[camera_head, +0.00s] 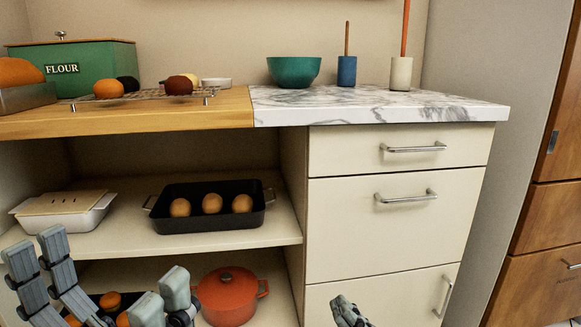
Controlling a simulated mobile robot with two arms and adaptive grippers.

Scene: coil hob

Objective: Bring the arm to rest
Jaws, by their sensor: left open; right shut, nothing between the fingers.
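My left gripper (101,268) is at the lower left of the head view, in front of the lower shelf. Its grey fingers are spread wide apart, open, with nothing held between them. My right gripper (349,313) shows only in part at the bottom edge, in front of the lower drawers. Its fingers are shut together and hold nothing. The rest of both arms is mostly outside the picture.
A black pan (213,225) with several round rolls and a lidded white dish (63,212) sit on the middle shelf. An orange pot (229,297) stands below. The marble counter (370,106) holds a green bowl (294,72). Drawer handles (405,197) stick out.

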